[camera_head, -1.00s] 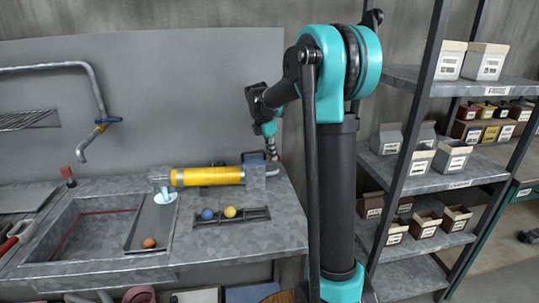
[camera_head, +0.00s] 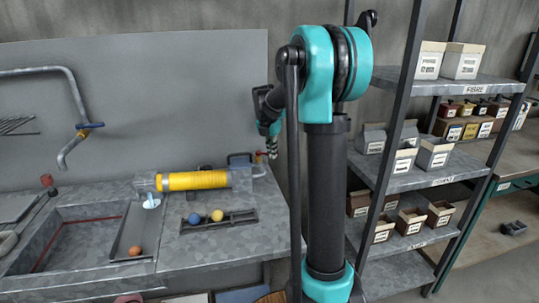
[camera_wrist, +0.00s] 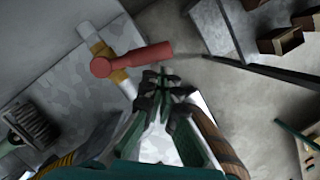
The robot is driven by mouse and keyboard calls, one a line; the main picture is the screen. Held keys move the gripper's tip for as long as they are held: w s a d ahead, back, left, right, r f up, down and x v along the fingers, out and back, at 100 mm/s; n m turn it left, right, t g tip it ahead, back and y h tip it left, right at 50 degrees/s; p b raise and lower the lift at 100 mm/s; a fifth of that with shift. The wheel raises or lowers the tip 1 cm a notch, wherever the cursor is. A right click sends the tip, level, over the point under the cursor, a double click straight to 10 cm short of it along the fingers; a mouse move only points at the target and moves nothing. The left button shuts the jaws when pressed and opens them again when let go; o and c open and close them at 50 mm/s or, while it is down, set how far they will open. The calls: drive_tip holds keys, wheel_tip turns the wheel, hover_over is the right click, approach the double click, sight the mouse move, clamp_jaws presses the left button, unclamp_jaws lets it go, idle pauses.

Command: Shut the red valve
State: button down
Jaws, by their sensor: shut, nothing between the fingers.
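The red valve (camera_wrist: 132,60) is a red handle on a brass fitting. In the wrist view it lies left of and a little beyond my fingertips. In the head view the red valve (camera_head: 259,155) is a small red spot at the right end of the sink unit, beside the yellow cylinder (camera_head: 193,180). My gripper (camera_wrist: 164,78) is shut and empty, its tips just off the right end of the handle; contact cannot be told. In the head view my gripper (camera_head: 272,153) points down just right of the valve.
A metal sink (camera_head: 75,245) and a rack with a blue and a yellow ball (camera_head: 217,215) are at the left. A shelf unit with boxes (camera_head: 425,180) stands at the right. A grey wall panel (camera_head: 190,90) is behind the sink.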

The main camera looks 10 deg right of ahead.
drive_tip(key=shift+w+d, duration=0.65)
drive_tip(key=shift+w, duration=0.35)
